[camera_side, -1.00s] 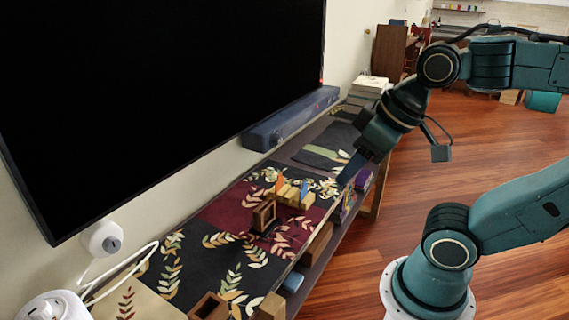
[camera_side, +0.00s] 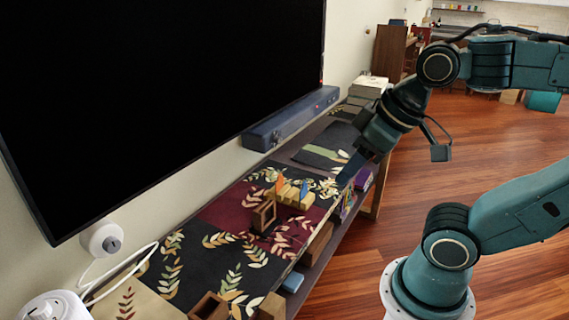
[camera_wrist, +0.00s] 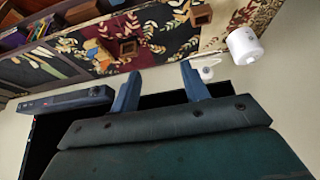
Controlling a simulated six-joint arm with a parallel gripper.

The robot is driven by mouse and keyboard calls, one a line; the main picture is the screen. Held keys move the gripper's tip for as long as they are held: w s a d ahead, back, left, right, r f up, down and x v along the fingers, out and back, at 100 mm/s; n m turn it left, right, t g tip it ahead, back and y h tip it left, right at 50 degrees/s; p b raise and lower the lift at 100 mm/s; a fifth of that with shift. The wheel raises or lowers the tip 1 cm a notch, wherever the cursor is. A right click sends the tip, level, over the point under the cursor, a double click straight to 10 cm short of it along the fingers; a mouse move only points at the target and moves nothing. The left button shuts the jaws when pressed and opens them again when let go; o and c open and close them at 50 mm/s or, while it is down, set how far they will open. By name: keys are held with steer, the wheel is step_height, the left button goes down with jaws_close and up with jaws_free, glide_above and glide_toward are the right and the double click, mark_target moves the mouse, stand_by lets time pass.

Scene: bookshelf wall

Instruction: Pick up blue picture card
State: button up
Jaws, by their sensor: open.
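The blue picture card (camera_side: 303,190) looks like the small blue upright piece in a light wooden holder (camera_side: 290,197) on the patterned runner. An orange card (camera_side: 279,183) stands in the same holder to its left. In the wrist view a small blue patch (camera_wrist: 90,44) beside an orange one (camera_wrist: 92,54) seems to be the same pair. My gripper (camera_side: 350,172) is in the air up and to the right of the holder, apart from the cards. In the wrist view its two fingers (camera_wrist: 160,70) are spread with nothing between them.
A dark wooden box (camera_side: 263,214) stands just in front of the holder, and another (camera_side: 208,306) is near the lower edge. A large black screen (camera_side: 160,90) and a soundbar (camera_side: 290,118) line the wall behind. White devices (camera_side: 101,238) are at the lower left.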

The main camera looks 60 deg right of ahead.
stand_by(0.3)
steer(key=c, duration=0.4)
steer(key=w+d+f+m+g+h, duration=0.1)
steer(key=w+d+m+g, duration=0.1)
steer(key=w+d+m, duration=0.55)
steer(key=w+d+f+m+g, duration=0.1)
steer(key=w+d+m, duration=0.1)
steer(key=w+d, duration=0.9)
steer(key=w+d+f+m+g, duration=0.1)
steer(key=w+d+f+m, duration=0.1)
steer(key=d+f, duration=0.4)
steer(key=w+d+f+m, duration=0.3)
steer(key=d+f, duration=0.2)
steer(key=f, duration=0.2)
steer(key=w+d+f+m+g+y, duration=0.1)
steer(key=w+d+f+m, duration=0.2)
steer(key=d+f, duration=0.3)
steer(key=shift+w+d+f+g, duration=0.15)
steer(key=shift+w+f, duration=0.05)
steer(key=shift+f, duration=0.2)
steer(key=shift+w+d+f+g, duration=0.15)
steer(key=shift+f, duration=0.2)
